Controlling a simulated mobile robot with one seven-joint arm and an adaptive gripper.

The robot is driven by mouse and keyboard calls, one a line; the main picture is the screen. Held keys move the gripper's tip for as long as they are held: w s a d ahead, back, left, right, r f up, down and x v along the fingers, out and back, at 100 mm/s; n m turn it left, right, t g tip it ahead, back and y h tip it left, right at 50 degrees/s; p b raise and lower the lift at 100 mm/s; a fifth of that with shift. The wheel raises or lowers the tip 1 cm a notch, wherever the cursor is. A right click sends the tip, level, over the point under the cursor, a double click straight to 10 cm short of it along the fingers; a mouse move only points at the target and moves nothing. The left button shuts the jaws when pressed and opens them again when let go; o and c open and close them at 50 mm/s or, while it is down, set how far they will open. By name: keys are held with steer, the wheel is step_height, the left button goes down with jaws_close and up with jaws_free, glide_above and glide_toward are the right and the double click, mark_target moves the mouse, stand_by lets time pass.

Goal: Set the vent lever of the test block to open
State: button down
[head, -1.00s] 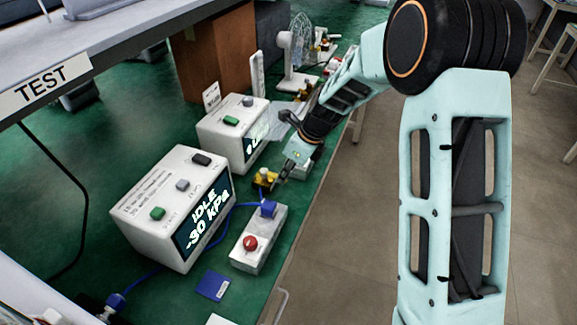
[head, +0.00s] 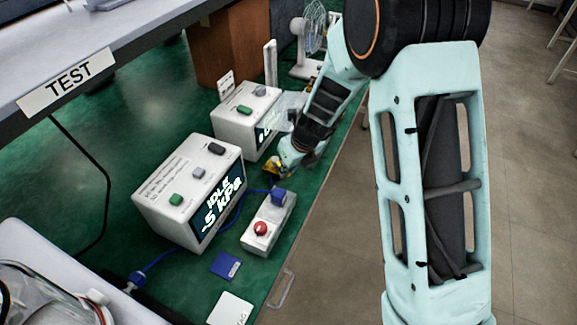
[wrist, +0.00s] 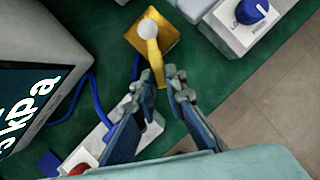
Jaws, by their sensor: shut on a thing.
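The test block, a small yellow block (wrist: 160,38), stands on the green bench between the near white console and the bench edge. It shows in the head view (head: 271,168), partly hidden by my arm. In the wrist view a yellow vent lever (wrist: 153,58) runs from a white round hub on the block down between my fingers. My gripper (wrist: 161,85) is shut on the lever, one finger on each side. The near console's screen (head: 217,198) reads IDLE, -5 kPa.
Another box with a blue knob (wrist: 252,12) is at upper right. A second console (head: 240,125), a blue hose (head: 165,258) and a blue card (head: 225,265) lie around.

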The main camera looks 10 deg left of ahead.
steer(key=c, duration=2)
jaws_free()
steer(key=shift+o, duration=0.2)
steer(key=v, duration=1.2)
